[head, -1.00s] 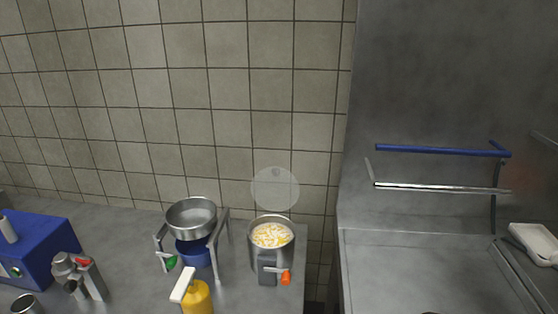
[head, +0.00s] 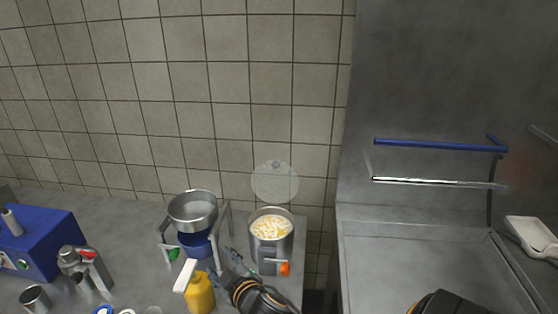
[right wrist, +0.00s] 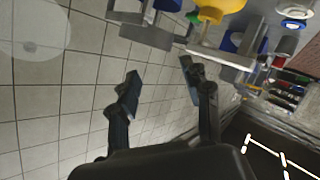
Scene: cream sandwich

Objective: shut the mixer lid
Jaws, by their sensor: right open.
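The mixer (head: 254,253) is a metal pot at the right end of the counter, with pale yellow-white pieces inside and an orange-tipped tap in front. Its round translucent lid (head: 274,182) stands open, upright behind the pot, with a small knob near its top edge. A translucent disc that looks like the lid (right wrist: 35,28) shows at the upper left of the right wrist view. My right gripper (head: 222,263) is open and empty, left of the pot's front and beside the yellow bottle. It also shows open in the right wrist view (right wrist: 160,72). My left gripper is not in view.
A yellow bottle (head: 200,294) with a white top stands close left of my right gripper. Behind it a steel bowl (head: 194,212) sits on a stand. A blue machine (head: 45,238) is at far left. A blue-handled rail (head: 430,144) is at right. Tiled wall behind.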

